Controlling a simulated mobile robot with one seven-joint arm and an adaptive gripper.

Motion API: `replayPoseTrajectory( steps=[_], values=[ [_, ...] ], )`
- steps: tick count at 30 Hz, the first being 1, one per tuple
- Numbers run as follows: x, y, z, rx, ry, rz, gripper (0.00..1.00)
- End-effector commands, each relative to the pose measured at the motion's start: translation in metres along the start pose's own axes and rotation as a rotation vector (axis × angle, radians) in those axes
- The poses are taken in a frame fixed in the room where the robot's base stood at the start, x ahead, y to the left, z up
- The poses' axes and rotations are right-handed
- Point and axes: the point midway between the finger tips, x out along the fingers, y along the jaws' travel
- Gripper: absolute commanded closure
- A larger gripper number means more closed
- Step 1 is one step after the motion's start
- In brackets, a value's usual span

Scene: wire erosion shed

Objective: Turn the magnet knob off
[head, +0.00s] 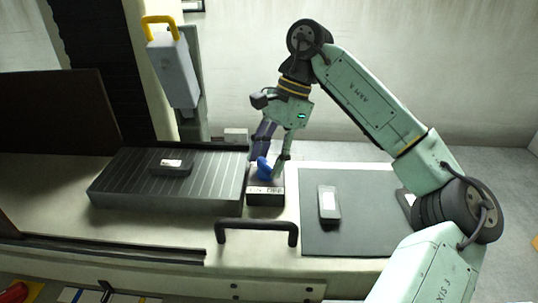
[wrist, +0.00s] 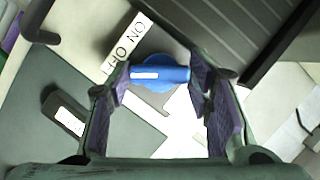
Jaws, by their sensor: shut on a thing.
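The blue magnet knob (head: 264,168) sits on a small dark block with a white ON/OFF label (head: 264,190), at the right end of the ribbed grey plate (head: 120,190). My gripper (head: 271,158) reaches down to the knob from above. In the wrist view the knob (wrist: 160,75) lies between my two purple-padded fingers (wrist: 163,88), one at each end of its bar. The gripper is shut on it. A pale stripe shows on the bar's left part.
A small dark block (head: 171,168) lies on the ribbed plate. A black handle (head: 257,225) stands in front of the knob. A dark mat (head: 350,235) with a phone-like device (head: 329,204) lies to the right. A grey unit with a yellow handle (head: 172,70) hangs behind.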

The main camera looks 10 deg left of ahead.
Motion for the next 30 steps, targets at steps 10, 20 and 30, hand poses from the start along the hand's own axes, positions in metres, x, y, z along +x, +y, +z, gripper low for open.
replayPoseTrajectory(
  steps=[10, 20, 30],
  values=[
    [-0.0004, -0.0011, 0.0001, -0.114, 0.002, 0.047, 0.81],
    [-0.0001, -0.0009, -0.0002, -0.131, 0.002, 0.053, 0.81],
    [-0.0001, -0.0009, -0.0001, -0.13, 0.002, 0.053, 0.44]
  ],
)
